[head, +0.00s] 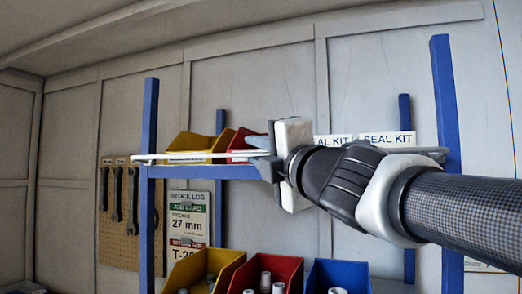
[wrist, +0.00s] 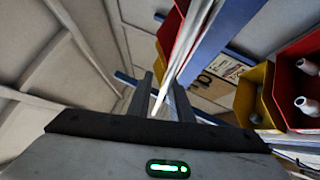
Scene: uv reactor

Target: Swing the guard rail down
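The guard rail (head: 195,156) is a thin white bar along the front of the upper shelf of a blue rack. It lies level at shelf height, and its left end reaches past the left post. My gripper (head: 258,153) is at the rail's middle stretch, one finger above it and one below. In the wrist view the rail (wrist: 187,45) runs between the two fingers of my gripper (wrist: 163,88), with a gap visible beside it. The fingers look open around the rail. My gripper and arm hide the rail's right part.
Yellow (head: 190,143) and red (head: 245,140) bins stand on the upper shelf (head: 205,172) behind the rail. More bins (head: 207,262) with pale parts stand below. Blue posts (head: 149,190) flank the rack. A pegboard (head: 125,240) with wrenches hangs at left. Space before the rack at left looks clear.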

